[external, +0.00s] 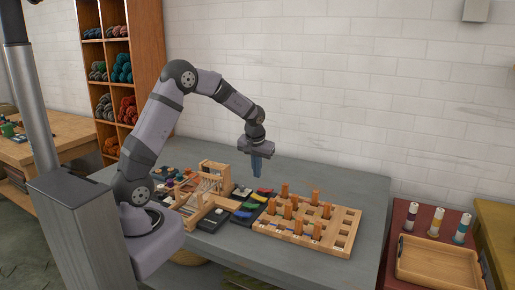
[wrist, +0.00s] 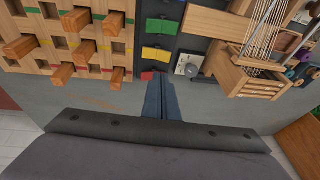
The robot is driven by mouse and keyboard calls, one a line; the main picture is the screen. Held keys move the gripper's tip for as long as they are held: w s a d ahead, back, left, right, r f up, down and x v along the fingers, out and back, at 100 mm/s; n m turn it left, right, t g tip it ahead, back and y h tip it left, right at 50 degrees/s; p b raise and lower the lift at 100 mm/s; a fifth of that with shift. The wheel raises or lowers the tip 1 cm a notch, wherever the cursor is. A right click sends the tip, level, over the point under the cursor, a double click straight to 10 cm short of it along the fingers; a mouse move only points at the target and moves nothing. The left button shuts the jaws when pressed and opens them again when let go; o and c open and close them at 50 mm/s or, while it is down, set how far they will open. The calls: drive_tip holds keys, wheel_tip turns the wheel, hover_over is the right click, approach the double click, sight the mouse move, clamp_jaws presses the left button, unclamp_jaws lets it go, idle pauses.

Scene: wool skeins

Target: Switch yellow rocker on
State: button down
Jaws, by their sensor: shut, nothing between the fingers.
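The yellow rocker (wrist: 156,54) sits on a dark panel in the wrist view, between a green rocker (wrist: 162,27) above it in the picture and a small red rocker (wrist: 148,75) below it. I cannot tell which way it is tipped. My gripper (wrist: 157,84) is shut and empty; its fingertips appear just below the yellow rocker in the picture, beside the red one. In the external view my gripper (external: 257,181) points down and hangs above the rocker panel, apart from it. The rockers are small there.
A wooden peg board (external: 310,232) with several upright orange-brown pegs stands beside the panel. A grey box with a round knob (wrist: 190,66) lies on the panel's other side. A wooden loom-like frame (external: 214,178) stands nearby. The grey table (external: 300,270) is bare along its front.

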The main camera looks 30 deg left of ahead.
drive_tip(key=p, duration=0.2)
hover_over(253, 193)
drive_tip(key=s+d, duration=0.1)
drive_tip(key=d, duration=0.1)
wheel_tip(253, 193, down, 8)
drive_tip(key=shift+a+r, duration=0.1)
drive_tip(key=shift+a, duration=0.05)
drive_tip(key=shift+a+f, duration=0.2)
drive_tip(key=shift+f, duration=0.65)
drive_tip(key=shift+a+f+b, duration=0.4)
drive_tip(key=shift+f+b, duration=0.35)
drive_tip(key=shift+b, duration=0.25)
drive_tip(key=shift+r+p, duration=0.3)
drive_tip(key=shift+r, duration=0.05)
drive_tip(key=shift+d, duration=0.2)
drive_tip(key=shift+d+r, duration=0.15)
drive_tip(key=shift+d, duration=0.45)
